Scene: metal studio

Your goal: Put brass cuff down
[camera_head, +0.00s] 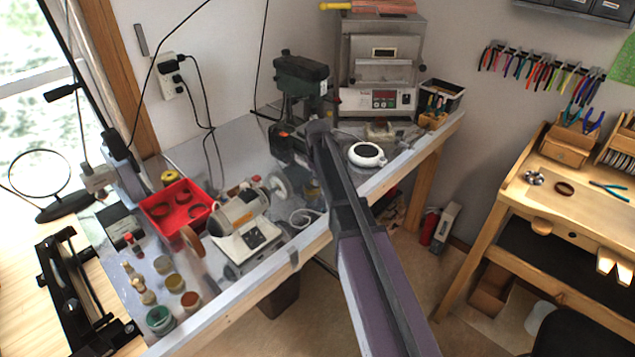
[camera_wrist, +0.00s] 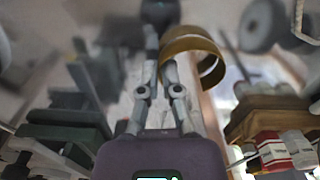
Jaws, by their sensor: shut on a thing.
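The brass cuff (camera_wrist: 192,43) shows in the wrist view as a wide, open, gold-brown band. My gripper (camera_wrist: 160,58) is shut on one edge of it, and the cuff sticks out to the right of the fingers. In the head view my gripper (camera_head: 290,150) is at the far end of my arm, in front of the green drill press over the metal-topped bench (camera_head: 240,130). I cannot make out the cuff clearly there. How far the cuff is above any surface cannot be told.
A red tray (camera_head: 150,205) with several dark rings stands at the left, beside a polishing machine (camera_head: 240,215). The drill press (camera_head: 303,75), a small kiln (camera_head: 380,65) and a round white device (camera_head: 367,155) stand nearby. A wooden workbench (camera_head: 535,200) is at the right.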

